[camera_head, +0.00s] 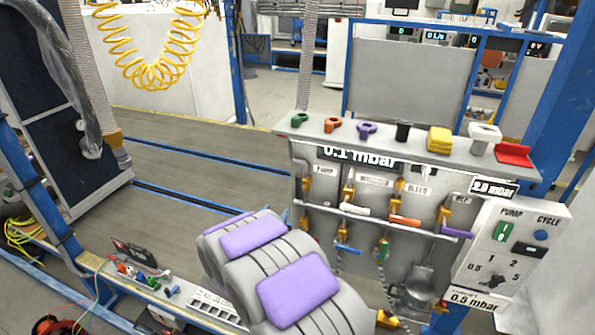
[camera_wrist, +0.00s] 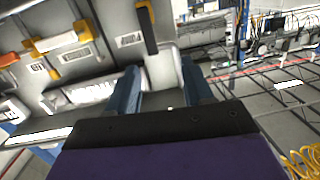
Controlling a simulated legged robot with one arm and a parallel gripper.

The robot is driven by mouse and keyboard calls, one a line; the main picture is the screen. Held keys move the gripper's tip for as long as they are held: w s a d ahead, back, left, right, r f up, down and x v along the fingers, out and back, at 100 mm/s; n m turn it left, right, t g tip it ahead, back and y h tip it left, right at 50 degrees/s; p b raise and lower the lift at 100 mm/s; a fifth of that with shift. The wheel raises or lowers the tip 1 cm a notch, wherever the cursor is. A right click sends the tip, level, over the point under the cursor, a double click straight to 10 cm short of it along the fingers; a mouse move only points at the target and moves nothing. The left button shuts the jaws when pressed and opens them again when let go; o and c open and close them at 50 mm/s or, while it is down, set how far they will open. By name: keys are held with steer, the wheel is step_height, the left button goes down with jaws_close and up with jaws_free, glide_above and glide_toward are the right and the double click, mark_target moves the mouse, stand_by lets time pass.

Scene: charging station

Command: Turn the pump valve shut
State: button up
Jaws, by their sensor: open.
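The valve panel (camera_head: 375,190) stands right of centre in the head view. Its top left label reads PUMP (camera_head: 325,170). A yellow-orange valve body (camera_head: 307,185) sits beside that label, at the panel's left edge. In the wrist view the panel appears roughly upside down, and a dark upright valve handle (camera_wrist: 148,32) shows near its edge, beside a small label. I take it for the pump valve, but the label is unreadable. My gripper (camera_wrist: 160,92) is open, with two blue fingers apart and nothing between them. In the head view my arm hides most of it.
Other valves carry white (camera_head: 355,210), orange (camera_head: 405,221) and blue (camera_head: 347,249) handles. A shelf (camera_head: 310,127) with coloured knobs overhangs the panel. A control box (camera_head: 510,250) stands at right.

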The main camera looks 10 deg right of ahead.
mark_target(297, 181)
steer(key=shift+t+h, duration=0.3)
steer(key=shift+h, duration=0.5)
steer(key=p+x, duration=0.1)
steer(key=x, duration=0.4)
steer(key=p+x, duration=0.1)
steer(key=x, duration=0.5)
steer(key=d+r+p+x, duration=0.1)
steer(key=x, duration=0.5)
steer(key=shift+s, duration=0.15)
steer(key=shift+c, duration=0.4)
jaws_close()
